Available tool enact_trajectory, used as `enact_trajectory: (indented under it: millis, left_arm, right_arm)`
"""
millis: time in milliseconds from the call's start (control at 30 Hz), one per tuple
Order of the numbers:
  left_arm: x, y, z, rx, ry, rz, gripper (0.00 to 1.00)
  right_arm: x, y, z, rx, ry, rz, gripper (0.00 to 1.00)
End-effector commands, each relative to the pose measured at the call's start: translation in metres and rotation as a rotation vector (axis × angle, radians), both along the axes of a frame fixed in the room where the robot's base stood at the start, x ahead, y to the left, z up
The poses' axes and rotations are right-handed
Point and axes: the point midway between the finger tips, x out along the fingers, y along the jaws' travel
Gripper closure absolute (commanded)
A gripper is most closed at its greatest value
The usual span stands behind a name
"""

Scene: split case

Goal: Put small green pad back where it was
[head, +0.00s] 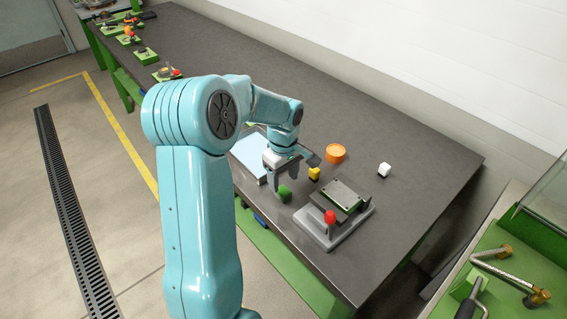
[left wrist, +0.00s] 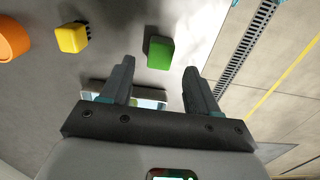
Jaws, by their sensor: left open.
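The small green pad (head: 285,193) lies on the dark table top near its front edge, left of the grey fixture. In the left wrist view the green pad (left wrist: 160,53) is beyond the fingertips, in line with the gap between them. My left gripper (head: 284,182) is open and empty, just above and beside the pad. In the left wrist view its two fingers (left wrist: 160,75) stand apart with nothing between them. My right gripper is not in view.
A fixture (head: 326,236) with a red knob (head: 330,216) and green board (head: 341,195) stands right of the pad. A yellow block (head: 314,174), an orange cylinder (head: 336,153) and a white block (head: 384,170) lie behind. A pale blue panel (head: 247,152) lies left. The back right table is clear.

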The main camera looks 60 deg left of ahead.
Motion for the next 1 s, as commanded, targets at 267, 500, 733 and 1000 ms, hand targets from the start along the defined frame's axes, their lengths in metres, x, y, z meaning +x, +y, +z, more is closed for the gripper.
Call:
enact_trajectory:
  millis: [267, 500, 733, 1000]
  left_arm:
    - [0.001, 0.0, 0.057, 0.002, -0.003, 0.0, 0.39]
    - [0.0, 0.0, 0.072, -0.001, -0.001, 0.0, 0.39]
    - [0.0, 0.0, 0.072, -0.001, 0.0, -0.001, 0.39]
    - [0.0, 0.0, 0.072, -0.001, 0.001, -0.001, 0.39]
  right_arm:
    - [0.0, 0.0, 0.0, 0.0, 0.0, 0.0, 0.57]
    - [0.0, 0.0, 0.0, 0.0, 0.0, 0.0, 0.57]
    - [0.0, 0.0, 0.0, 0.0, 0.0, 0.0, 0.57]
    - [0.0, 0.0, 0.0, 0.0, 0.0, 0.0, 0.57]
